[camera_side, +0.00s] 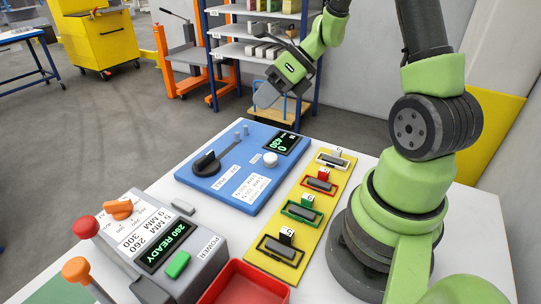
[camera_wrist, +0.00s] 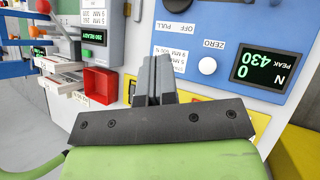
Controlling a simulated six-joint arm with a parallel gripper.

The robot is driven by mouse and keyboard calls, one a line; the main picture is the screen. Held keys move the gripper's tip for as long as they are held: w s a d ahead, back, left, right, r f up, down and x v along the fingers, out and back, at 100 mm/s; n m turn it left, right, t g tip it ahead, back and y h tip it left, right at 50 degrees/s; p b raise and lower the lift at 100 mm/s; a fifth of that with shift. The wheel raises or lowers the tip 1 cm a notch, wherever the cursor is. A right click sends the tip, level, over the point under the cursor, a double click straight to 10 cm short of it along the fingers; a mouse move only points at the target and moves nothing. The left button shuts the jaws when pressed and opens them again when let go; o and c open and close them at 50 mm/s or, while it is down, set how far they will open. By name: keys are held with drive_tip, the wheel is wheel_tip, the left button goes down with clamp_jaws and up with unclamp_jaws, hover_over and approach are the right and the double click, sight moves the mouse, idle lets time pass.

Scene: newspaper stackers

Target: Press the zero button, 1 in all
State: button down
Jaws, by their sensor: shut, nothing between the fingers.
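The zero button is a white round knob (camera_side: 270,159) on a blue panel (camera_side: 258,133), beside a dark display (camera_side: 286,143). In the wrist view the button (camera_wrist: 207,66) sits below the word ZERO, and the display (camera_wrist: 262,67) reads 0 N with PEAK 430. My gripper (camera_side: 265,97) is shut and empty, raised above the far side of the panel and apart from the button. In the wrist view its fingertips (camera_wrist: 154,60) lie left of the button.
A black knob (camera_side: 206,163) stands on the panel's left part. A yellow strip (camera_side: 272,226) with several small holders lies right of the panel. A grey 260 READY machine (camera_side: 208,249) with levers and a red tray (camera_side: 248,283) are in front.

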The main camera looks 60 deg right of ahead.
sight(271, 155)
drive_tip(key=d+f+m, duration=0.1)
drive_tip(key=m, duration=0.1)
drive_tip(key=d+f+m, duration=0.1)
drive_tip(key=f+m, duration=0.1)
drive_tip(key=shift+d+t, duration=0.3)
drive_tip(key=shift+d, duration=0.1)
drive_tip(key=shift+f, duration=4.4)
drive_tip(key=shift+f, duration=0.4)
drive_tip(key=shift+f, duration=0.45)
drive_tip(key=shift+r, duration=0.9)
drive_tip(key=shift+r, duration=0.1)
